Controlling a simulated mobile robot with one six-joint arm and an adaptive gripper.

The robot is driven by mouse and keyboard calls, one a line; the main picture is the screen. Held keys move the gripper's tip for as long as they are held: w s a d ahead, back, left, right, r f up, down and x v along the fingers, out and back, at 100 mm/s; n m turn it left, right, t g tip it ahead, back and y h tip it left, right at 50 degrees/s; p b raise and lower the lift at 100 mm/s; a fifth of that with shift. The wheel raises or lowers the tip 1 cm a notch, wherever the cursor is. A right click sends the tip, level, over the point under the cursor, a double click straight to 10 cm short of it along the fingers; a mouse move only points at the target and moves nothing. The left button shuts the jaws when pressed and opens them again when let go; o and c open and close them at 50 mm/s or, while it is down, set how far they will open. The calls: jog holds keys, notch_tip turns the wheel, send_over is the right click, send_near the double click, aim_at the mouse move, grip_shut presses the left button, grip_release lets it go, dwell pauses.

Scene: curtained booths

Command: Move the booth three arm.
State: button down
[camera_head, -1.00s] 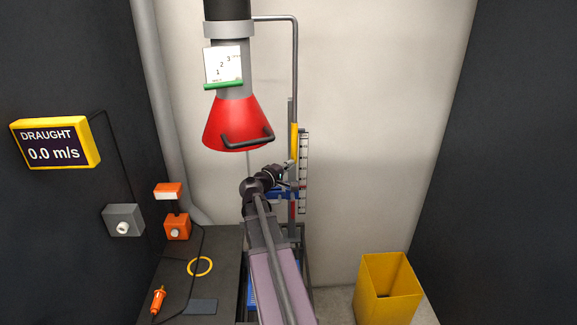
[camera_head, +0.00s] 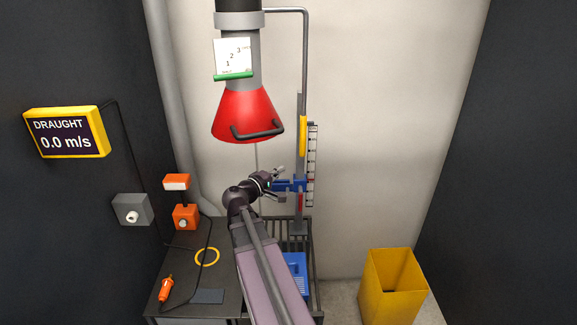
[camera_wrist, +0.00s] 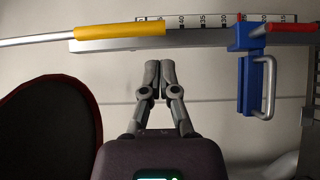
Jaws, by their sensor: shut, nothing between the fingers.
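The booth's extraction arm hangs at the top as a dark duct with a red hood (camera_head: 248,115) that has a black handle (camera_head: 257,133). In the wrist view the hood's dark red-edged mouth (camera_wrist: 45,130) is at the left. My gripper (camera_head: 282,181) is below and right of the hood, beside a blue slider (camera_head: 291,186) on an upright rail. In the wrist view my gripper (camera_wrist: 158,68) is shut and empty. The blue slider (camera_wrist: 247,70) with its grey handle (camera_wrist: 267,88) stands to its right, apart from the fingers.
A yellow-sleeved rod (camera_head: 303,135) and a scale (camera_head: 312,165) run along the rail. A dark bench (camera_head: 185,270) with orange items is at left, a yellow bin (camera_head: 393,285) at right. A display (camera_head: 65,133) reads DRAUGHT 0.0 m/s. A 1-2-3 card (camera_head: 233,57) is on the duct.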

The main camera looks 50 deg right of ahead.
jog(key=shift+s+a, duration=0.15)
jog(key=shift+a, duration=0.75)
jog(key=shift+s+a, duration=0.15)
jog(key=shift+a, duration=0.7)
jog(key=shift+w, duration=0.1)
